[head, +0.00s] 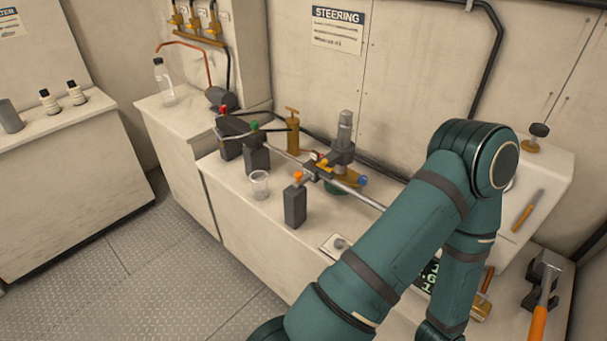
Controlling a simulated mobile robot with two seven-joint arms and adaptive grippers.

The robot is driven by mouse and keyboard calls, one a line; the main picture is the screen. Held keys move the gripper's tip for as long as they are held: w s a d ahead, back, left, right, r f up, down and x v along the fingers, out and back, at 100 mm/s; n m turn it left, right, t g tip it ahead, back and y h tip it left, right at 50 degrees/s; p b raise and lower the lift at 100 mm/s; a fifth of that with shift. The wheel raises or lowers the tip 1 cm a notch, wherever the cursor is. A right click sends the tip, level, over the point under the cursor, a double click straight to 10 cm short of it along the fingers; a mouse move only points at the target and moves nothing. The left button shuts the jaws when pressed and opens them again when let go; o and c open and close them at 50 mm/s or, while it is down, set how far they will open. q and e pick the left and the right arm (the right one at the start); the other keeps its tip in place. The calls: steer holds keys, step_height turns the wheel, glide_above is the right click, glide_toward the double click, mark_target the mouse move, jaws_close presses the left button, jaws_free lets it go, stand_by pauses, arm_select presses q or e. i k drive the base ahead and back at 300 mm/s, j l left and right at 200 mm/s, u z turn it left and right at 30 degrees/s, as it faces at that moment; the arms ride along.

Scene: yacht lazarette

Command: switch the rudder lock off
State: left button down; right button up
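The steering gear stands on the white bench below a STEERING sign (338,29). A long metal rod (358,195) runs across it, past a grey upright cylinder (344,135). Dark blocks carry a red knob (223,110), a green knob (254,125) and an orange knob (298,176). A small pale plate with a grey knob (337,243) sits at the bench front beside my arm. I cannot read any rudder lock label or tell which part is the lock. My teal arm crosses the right side and hides part of the bench. Neither gripper is in view.
A clear cup (259,185) and a brass pump-like fitting (292,132) stand on the bench. A clear bottle (163,78) is at the back left. An orange-handled tool (542,300) lies at the lower right. The metal floor (150,260) at left is clear.

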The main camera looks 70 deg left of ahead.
mark_target(301, 180)
steer(key=u, duration=2.35)
